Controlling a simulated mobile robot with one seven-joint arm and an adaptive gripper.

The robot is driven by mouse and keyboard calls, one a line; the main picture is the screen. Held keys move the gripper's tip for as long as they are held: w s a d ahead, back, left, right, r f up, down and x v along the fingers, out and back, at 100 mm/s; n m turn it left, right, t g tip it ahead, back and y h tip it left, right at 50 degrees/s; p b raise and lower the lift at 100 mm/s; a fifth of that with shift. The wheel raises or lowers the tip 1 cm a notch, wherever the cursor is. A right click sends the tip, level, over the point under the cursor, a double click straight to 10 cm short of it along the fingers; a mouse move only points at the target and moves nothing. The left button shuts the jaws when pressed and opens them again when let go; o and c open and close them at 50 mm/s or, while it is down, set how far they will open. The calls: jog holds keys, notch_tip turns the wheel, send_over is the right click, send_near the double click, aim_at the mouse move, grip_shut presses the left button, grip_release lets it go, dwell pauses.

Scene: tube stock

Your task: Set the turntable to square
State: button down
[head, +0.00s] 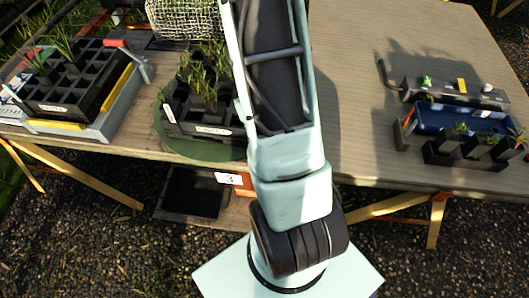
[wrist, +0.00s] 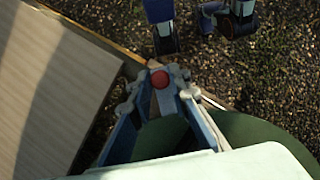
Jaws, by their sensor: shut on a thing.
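The turntable (head: 180,149) is a round green disc at the front edge of the table in the head view. A black divided tray (head: 200,129) with green seedlings stands on it, with a white label on its front. The tray looks slightly turned against the table edge. The disc also shows in the wrist view (wrist: 255,135), partly covered by my gripper. My gripper (wrist: 160,82) has its fingers closed around a small round red knob (wrist: 159,79) near the table edge. In the head view my arm hides the gripper, the knob and the disc's right side.
Left of the turntable is a grey carrier (head: 95,121) with a black seedling tray. At right stand a blue bin (head: 455,116), black pots (head: 465,155) and a grey rack (head: 440,92). A low shelf (head: 235,207) sits below the table. The table's right middle is clear.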

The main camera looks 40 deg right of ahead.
jog(key=shift+w+d, duration=0.15)
jog(key=shift+d, duration=0.3)
jog(key=c, duration=1.8)
grip_release()
jog(key=shift+r, duration=0.1)
jog(key=v, duration=1.1)
jog(key=shift+a+r, duration=0.1)
jog(key=shift+r, duration=0.35)
